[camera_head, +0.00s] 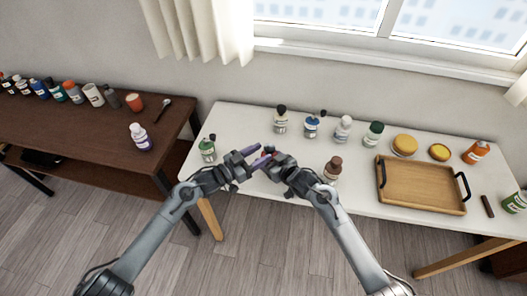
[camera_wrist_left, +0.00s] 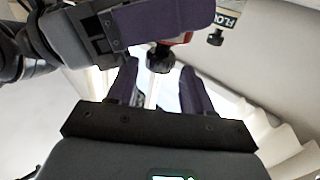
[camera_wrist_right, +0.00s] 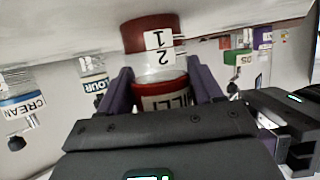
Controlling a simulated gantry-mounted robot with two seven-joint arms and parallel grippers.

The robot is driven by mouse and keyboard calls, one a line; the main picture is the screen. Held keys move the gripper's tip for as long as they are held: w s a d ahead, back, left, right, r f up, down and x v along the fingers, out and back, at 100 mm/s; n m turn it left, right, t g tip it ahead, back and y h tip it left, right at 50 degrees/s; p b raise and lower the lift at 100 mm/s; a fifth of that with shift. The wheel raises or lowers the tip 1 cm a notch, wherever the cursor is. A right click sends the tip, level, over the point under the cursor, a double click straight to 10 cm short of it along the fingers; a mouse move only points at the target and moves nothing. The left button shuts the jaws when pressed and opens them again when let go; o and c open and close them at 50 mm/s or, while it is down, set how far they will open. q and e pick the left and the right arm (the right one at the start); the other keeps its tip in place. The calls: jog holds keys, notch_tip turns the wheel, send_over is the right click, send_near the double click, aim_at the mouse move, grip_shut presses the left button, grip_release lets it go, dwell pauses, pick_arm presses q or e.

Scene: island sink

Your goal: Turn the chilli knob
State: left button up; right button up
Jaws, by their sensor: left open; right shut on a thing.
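The chilli container (camera_wrist_right: 160,65) has red ends, a clear middle with number marks and a label reading "ILLI". My right gripper (camera_wrist_right: 160,88) is shut on it, a finger on each side. The dark chilli knob (camera_wrist_left: 160,58) shows in the left wrist view below the container's red part (camera_wrist_left: 183,38). My left gripper (camera_wrist_left: 159,75) is open, its fingertips on either side of the knob; I cannot tell whether they touch it. In the head view, my left gripper (camera_head: 254,150) and right gripper (camera_head: 265,160) meet over the white table, mostly hiding the container.
Several bottles stand behind. A wooden tray (camera_head: 420,187) lies at the right. The dark table (camera_head: 90,150) at the left holds more containers.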

pick_arm(q)
jog(key=shift+x, duration=1.05)
jog(key=shift+c, duration=0.2)
jog(key=c, duration=0.8)
jog(key=shift+o, duration=0.2)
jog(key=shift+w+a+m+g+h, duration=0.1)
jog(key=shift+w+m+g+h, duration=0.05)
jog(key=shift+m+g+h, duration=0.45)
jog(key=shift+w+f+m+g+h, duration=0.15)
jog(key=shift+m+g+h, duration=0.45)
jog(key=shift+g, duration=0.5)
jog(key=shift+m+g, duration=0.3)
jog(key=shift+g, duration=0.1)
